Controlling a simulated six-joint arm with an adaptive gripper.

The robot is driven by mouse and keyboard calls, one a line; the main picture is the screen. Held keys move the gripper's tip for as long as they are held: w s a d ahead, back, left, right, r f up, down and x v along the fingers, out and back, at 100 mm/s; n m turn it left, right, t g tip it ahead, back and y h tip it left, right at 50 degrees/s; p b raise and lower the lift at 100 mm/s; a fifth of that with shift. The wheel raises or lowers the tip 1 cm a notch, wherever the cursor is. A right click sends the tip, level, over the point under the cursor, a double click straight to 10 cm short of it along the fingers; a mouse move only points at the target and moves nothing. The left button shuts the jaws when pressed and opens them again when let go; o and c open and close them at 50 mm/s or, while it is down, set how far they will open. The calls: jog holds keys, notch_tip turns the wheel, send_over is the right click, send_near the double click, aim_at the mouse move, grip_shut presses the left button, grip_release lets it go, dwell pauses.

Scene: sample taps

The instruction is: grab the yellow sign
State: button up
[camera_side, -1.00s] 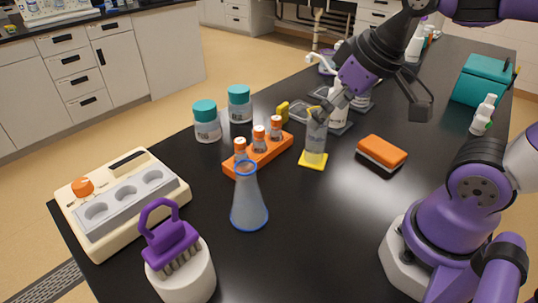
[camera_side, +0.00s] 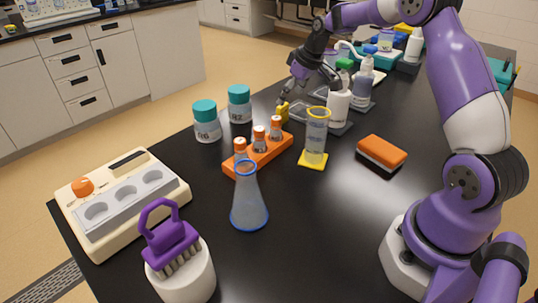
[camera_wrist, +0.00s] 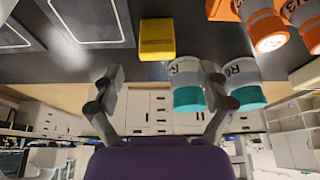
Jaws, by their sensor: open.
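The yellow sign (camera_side: 283,113) is a small upright block behind the orange rack in the side view, partly hidden by it. In the wrist view the yellow sign (camera_wrist: 157,38) stands near the top centre, with dark print along its edge. My gripper (camera_side: 287,92) is just above and behind the sign in the side view. The sign lies beyond the fingertips, roughly centred on the gap.
Two teal-lidded jars (camera_side: 239,103) stand left of the sign. An orange rack (camera_side: 262,158) with orange-capped bottles is in front. A graduated cylinder (camera_side: 316,130) on a yellow base stands to the right. Grey trays (camera_side: 340,126) with bottles lie behind it. A flask (camera_side: 249,200) stands nearer the front.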

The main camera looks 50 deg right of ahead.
aim_at(285, 105)
jog(key=x, duration=0.7)
jog(key=shift+d, duration=0.2)
jog(key=c, duration=1)
